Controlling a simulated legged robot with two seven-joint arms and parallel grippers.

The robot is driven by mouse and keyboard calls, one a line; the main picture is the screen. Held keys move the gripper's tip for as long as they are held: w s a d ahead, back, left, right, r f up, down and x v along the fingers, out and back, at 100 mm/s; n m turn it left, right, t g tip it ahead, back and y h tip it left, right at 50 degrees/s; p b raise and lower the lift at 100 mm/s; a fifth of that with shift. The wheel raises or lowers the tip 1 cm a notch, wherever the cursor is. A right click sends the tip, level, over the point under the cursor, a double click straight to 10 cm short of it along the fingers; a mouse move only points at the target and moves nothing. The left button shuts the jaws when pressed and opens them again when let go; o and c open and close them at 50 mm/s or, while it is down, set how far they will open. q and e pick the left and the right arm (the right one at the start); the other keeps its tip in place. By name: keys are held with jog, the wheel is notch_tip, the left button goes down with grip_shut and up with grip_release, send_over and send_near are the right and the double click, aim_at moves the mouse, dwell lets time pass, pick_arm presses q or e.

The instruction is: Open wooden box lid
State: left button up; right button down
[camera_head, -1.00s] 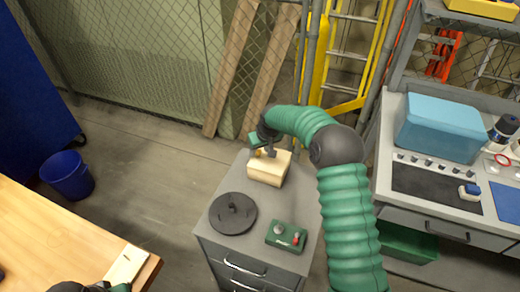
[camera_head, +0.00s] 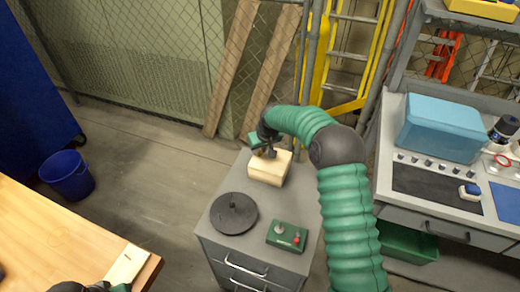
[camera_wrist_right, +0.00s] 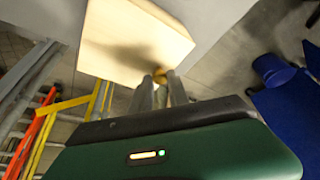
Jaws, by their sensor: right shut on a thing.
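The small pale wooden box (camera_head: 266,174) sits at the back of the grey cabinet top. It also fills the upper middle of the right wrist view (camera_wrist_right: 132,38), and its lid appears closed, with no gap visible. My right gripper (camera_head: 270,153) is over the box's upper side. In the right wrist view its two fingers (camera_wrist_right: 161,84) are shut on a small round yellowish knob (camera_wrist_right: 160,76) at the box. In the head view the gripper hides the knob. My left gripper (camera_head: 97,288) shows only partly at the bottom left edge, and its fingers cannot be made out.
A black round disc (camera_head: 234,213) and a green control box (camera_head: 287,236) with a red button stand on the cabinet (camera_head: 262,219) in front of the box. A wooden table (camera_head: 60,235) is at left. A workbench (camera_head: 447,223) stands at right.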

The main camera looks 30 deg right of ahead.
dwell(0.6)
jog(key=p, duration=0.3)
send_near(288, 162)
jog(key=x, duration=0.5)
jog(key=shift+w+a, duration=0.25)
jog(key=shift+s+d+f, duration=0.15)
jog(key=shift+s+d, duration=0.1)
jog(key=shift+s, duration=0.1)
jog(key=c, duration=1.3)
grip_release()
jog(key=v, duration=1.6)
jog(key=shift+s+r, duration=0.15)
jog(key=shift+r, duration=0.1)
